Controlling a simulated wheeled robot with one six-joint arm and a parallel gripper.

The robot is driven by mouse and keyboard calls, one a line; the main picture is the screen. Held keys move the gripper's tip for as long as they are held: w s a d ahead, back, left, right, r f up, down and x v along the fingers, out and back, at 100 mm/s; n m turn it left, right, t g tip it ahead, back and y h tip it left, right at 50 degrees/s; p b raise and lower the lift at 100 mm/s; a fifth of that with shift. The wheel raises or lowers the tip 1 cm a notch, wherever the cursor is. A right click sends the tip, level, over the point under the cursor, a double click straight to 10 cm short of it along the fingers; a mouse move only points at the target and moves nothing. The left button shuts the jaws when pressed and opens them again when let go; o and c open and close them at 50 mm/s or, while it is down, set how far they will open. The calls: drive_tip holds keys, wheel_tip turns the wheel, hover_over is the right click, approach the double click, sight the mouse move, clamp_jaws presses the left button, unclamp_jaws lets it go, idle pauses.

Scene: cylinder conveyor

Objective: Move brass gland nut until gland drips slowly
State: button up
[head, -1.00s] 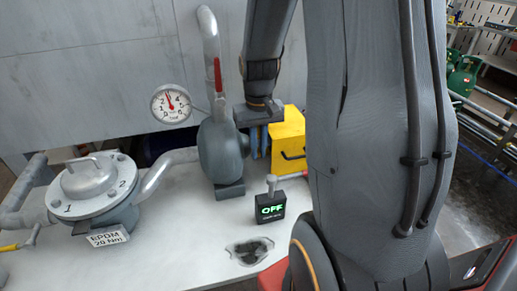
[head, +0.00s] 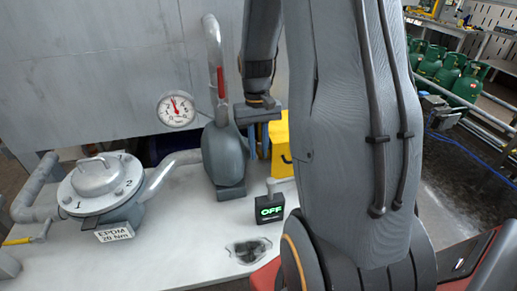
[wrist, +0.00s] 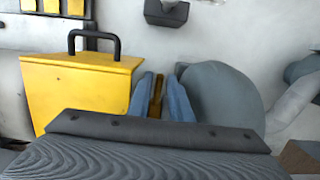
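My gripper (wrist: 160,98) points at the gap between the grey pump (head: 225,155) and the yellow box (head: 281,140). In the wrist view its two blue-grey fingers stand either side of a narrow brass-coloured piece (wrist: 157,98), which may be the gland nut. I cannot tell whether they press on it. In the head view the gripper (head: 257,146) is small beside the pump's right side, and no brass part or drip can be made out there. The wrist view also shows the yellow box with its black handle (wrist: 82,90) and the rounded grey pump body (wrist: 222,98).
A black switch box (head: 270,208) reads OFF in green. A dial gauge (head: 177,109) stands left of the pump. A flanged vessel (head: 98,187) has a label (head: 114,233) reading EPDM 20 Nm. A dark wet-looking patch (head: 249,250) lies on the pale bench. Green cylinders stand far right.

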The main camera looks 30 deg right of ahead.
sight(258, 151)
drive_tip(key=shift+w+d+r+b, duration=0.15)
drive_tip(key=shift+r+b, duration=0.15)
drive_tip(key=shift+r, duration=1)
drive_tip(key=shift+w+a+r+b, duration=0.1)
drive_tip(key=shift+w+r+b, duration=0.15)
drive_tip(key=shift+r, duration=1)
drive_tip(key=shift+w+d+r+b, duration=0.1)
drive_tip(key=shift+r+b, duration=0.2)
drive_tip(key=shift+r, duration=1)
